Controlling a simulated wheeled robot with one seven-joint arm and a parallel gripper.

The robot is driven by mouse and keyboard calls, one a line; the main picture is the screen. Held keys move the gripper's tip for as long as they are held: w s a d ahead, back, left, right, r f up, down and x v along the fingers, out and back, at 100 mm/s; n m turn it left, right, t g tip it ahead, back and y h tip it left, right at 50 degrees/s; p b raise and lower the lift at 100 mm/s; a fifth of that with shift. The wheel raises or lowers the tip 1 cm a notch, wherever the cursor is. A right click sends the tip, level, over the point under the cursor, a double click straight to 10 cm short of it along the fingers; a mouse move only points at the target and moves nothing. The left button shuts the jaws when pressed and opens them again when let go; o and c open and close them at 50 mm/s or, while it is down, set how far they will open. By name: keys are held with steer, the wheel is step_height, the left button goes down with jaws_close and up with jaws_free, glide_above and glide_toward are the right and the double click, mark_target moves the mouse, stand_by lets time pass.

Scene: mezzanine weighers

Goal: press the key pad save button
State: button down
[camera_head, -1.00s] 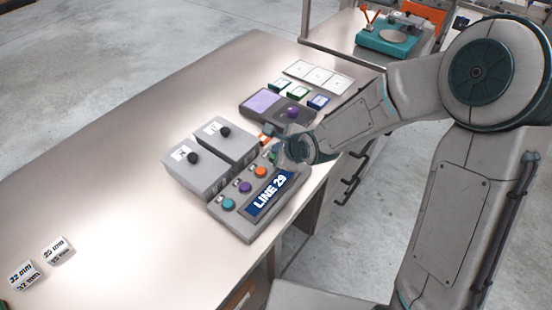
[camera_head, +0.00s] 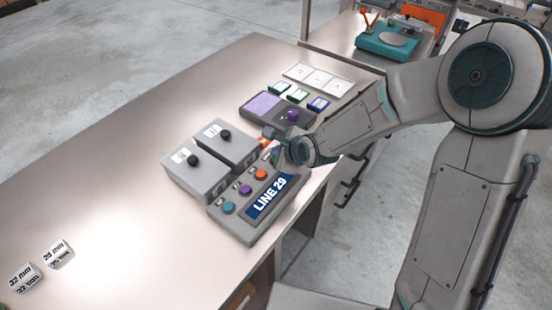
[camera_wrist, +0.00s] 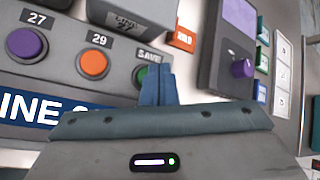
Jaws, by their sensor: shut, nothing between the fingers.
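The key pad (camera_head: 232,222) is a grey box on the table with a row of round buttons and a blue display reading "LINE 29". In the wrist view its purple button 27 (camera_wrist: 27,44), orange button 29 (camera_wrist: 94,64) and green SAVE button (camera_wrist: 138,76) show. My gripper (camera_wrist: 158,72) is shut and empty, its blue fingertips over the right part of the green button and hiding some of it. Whether they touch it I cannot tell. In the head view my gripper (camera_head: 277,154) is at the key pad's far end, and the green button is mostly hidden there.
Two grey boxes with black knobs (camera_head: 193,160) stand just behind the key pad. An orange tag (camera_wrist: 182,38) lies beside the SAVE button. A grey device with a purple knob (camera_head: 292,115) and several cards lie farther back. The table's left part is mostly clear.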

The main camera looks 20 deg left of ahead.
stand_by(0.8)
steer(key=shift+w+f, duration=0.1)
steer(key=shift+f, duration=0.35)
steer(key=shift+f+b, duration=0.45)
steer(key=shift+b, duration=0.05)
stand_by(0.4)
stand_by(0.4)
steer(key=shift+r+p, duration=0.85)
step_height(320, 180, up, 5)
steer(key=p, duration=0.4)
steer(key=shift+r+p, duration=0.1)
steer(key=shift+p, duration=0.3)
